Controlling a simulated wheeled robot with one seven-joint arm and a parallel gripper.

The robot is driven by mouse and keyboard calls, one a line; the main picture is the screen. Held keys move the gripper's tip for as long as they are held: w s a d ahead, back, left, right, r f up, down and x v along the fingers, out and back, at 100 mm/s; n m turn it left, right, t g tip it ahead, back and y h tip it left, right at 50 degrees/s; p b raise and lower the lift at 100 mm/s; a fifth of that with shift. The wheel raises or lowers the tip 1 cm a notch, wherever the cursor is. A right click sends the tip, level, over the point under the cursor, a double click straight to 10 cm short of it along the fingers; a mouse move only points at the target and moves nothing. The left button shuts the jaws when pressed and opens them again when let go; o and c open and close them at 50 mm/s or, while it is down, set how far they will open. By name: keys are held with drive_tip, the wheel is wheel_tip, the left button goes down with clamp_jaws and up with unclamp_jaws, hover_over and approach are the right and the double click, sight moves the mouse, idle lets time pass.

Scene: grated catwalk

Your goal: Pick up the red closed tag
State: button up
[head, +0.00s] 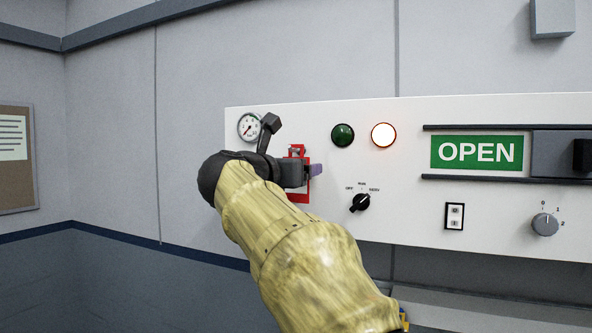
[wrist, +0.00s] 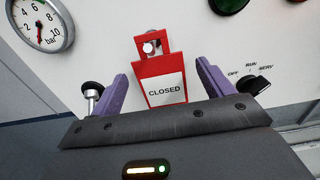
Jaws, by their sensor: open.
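The red closed tag (wrist: 159,68) hangs on a peg on the white panel, with a white label reading CLOSED. In the head view the tag (head: 299,197) is partly hidden behind my gripper. My gripper (wrist: 164,79) is open, with one purple finger on each side of the tag in the wrist view. I cannot tell whether the fingers touch it. In the head view my gripper (head: 314,170) is at the panel, in front of the tag.
On the white panel (head: 400,215), a pressure gauge (head: 248,126) is left of the tag. A green lamp (head: 342,135), a lit white lamp (head: 383,135) and a black rotary switch (head: 360,202) are to its right. Further right is a green OPEN sign (head: 477,152) with a slider.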

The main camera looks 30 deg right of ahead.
drive_tip(key=shift+a, duration=0.1)
drive_tip(key=shift+c, duration=0.2)
drive_tip(key=c, duration=1)
